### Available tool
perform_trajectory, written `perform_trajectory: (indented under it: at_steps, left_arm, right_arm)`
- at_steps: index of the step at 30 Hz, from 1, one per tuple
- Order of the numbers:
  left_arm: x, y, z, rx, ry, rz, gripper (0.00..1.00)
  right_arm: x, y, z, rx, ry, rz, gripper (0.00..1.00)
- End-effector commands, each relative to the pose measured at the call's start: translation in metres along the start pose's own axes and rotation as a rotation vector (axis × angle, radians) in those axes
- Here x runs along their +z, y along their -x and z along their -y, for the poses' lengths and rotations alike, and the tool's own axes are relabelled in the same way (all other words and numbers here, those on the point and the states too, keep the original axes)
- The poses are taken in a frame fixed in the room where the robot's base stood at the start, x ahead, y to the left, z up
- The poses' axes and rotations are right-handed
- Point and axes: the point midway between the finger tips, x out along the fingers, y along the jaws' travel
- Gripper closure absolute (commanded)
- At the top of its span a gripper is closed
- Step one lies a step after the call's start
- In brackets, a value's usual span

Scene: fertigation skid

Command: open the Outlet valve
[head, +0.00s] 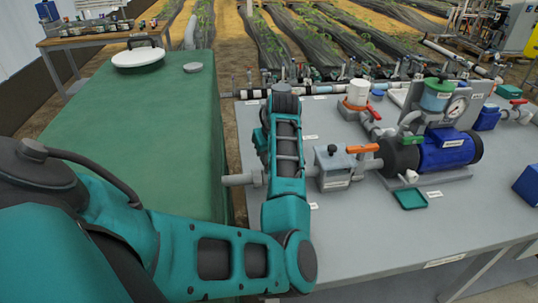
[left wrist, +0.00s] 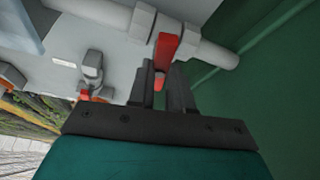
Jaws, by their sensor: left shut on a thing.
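In the left wrist view, my left gripper (left wrist: 161,84) is shut on a red valve handle (left wrist: 168,48). The handle sits on a grey pipe (left wrist: 220,54) with pale union nuts, and the pipe runs into the green tank. The handle appears to lie across the pipe. I cannot read a label naming this valve. In the head view, my left arm covers the valve and gripper; the grey pipe (head: 240,180) shows left of the arm. My right gripper is in neither view.
The green tank (head: 150,130) stands left of the grey bench (head: 370,240). A filter block with an orange handle (head: 362,148), a blue pump (head: 450,150) and a red-handled valve (head: 374,112) stand on the bench. A green tray (head: 410,199) lies in front.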

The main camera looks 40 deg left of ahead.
Motion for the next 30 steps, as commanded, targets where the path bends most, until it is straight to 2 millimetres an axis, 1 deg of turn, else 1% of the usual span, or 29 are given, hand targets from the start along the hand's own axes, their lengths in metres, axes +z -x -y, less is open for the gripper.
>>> perform_trajectory:
  at_steps: [20,30]
  left_arm:
    - [-0.0026,-0.0003,-0.0068,-0.245,0.587,0.0,1.0]
    - [-0.0049,-0.002,-0.0091,-0.367,0.885,0.0,1.0]
  right_arm:
    - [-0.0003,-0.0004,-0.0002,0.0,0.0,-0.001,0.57]
    - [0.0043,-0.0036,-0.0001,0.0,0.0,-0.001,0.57]
